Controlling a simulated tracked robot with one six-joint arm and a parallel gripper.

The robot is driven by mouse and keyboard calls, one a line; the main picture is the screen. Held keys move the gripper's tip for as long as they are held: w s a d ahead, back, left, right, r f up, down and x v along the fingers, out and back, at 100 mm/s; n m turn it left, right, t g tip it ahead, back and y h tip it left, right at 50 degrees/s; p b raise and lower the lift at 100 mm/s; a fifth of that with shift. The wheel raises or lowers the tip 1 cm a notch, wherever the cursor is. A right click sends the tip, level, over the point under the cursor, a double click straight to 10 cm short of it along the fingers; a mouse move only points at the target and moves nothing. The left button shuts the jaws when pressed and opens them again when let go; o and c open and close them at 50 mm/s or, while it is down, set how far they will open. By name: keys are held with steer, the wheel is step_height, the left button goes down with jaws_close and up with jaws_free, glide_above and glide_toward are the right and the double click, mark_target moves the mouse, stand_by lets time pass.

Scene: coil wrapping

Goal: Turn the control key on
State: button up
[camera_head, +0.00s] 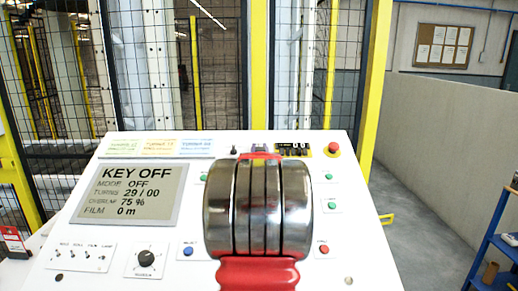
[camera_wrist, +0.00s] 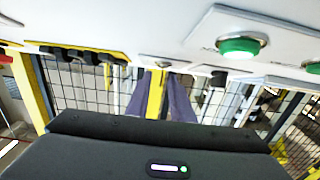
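The control panel (camera_head: 110,222) is a white sloped console, and its screen (camera_head: 130,192) reads KEY OFF and MODE OFF. My arm covers the panel's middle in the head view. My gripper (camera_wrist: 157,78) shows in the wrist view as two purple-grey fingers standing apart, with a yellow post visible between them. Their tips are close to a small pale plate (camera_wrist: 165,62) on the panel. I cannot make out a key there. In the head view only a small purple-grey bit of my gripper (camera_head: 260,148) shows near the panel's far edge.
A green button (camera_wrist: 240,46) is beside my gripper; a yellow-backed row of dark parts (camera_wrist: 85,54) is on the other side. A red emergency knob (camera_head: 333,149), a black dial (camera_head: 146,260) and small toggles (camera_head: 85,256) are on the panel. Mesh fencing (camera_head: 215,70) stands behind.

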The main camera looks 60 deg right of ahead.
steer(key=shift+x, duration=1)
steer(key=shift+c, duration=0.3)
jaws_close()
